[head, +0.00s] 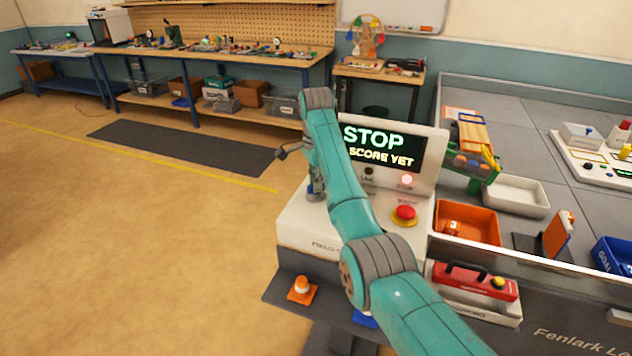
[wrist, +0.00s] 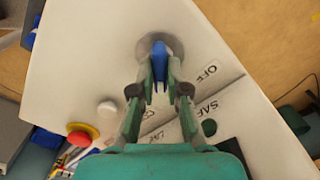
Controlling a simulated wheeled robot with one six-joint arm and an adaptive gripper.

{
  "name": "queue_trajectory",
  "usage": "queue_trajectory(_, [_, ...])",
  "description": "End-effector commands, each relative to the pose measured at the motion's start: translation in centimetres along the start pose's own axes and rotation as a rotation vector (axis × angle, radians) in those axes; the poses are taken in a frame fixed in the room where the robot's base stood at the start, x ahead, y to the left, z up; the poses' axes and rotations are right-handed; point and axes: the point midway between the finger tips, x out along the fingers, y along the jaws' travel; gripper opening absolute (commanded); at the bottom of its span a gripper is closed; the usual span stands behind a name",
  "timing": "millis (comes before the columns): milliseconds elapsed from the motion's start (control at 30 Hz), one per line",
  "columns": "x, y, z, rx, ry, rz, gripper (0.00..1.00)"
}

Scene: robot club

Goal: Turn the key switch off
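The key switch shows in the wrist view as a blue key (wrist: 159,52) standing on a grey round base on the white console panel (wrist: 225,42). My gripper (wrist: 159,72) has one finger on each side of the key, and both fingers look closed against it. An OFF label (wrist: 210,72) is printed right of the key. In the head view the console (head: 305,226) has a screen (head: 382,150) reading STOP. My gripper (head: 315,187) is low at the console's left part, mostly behind my arm, and the key is hidden there.
A SAFE label (wrist: 207,110) is near my gripper. An orange bin (head: 466,222) and a red toolbox (head: 474,281) stand at the right. The floor left is open.

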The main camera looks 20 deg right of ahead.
Motion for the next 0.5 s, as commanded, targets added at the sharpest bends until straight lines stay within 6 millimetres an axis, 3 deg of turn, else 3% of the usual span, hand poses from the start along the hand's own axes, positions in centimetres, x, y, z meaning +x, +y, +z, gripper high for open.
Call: queue_trajectory(500, [0.00,-0.01,0.00,-0.146,0.000,0.000,0.00])
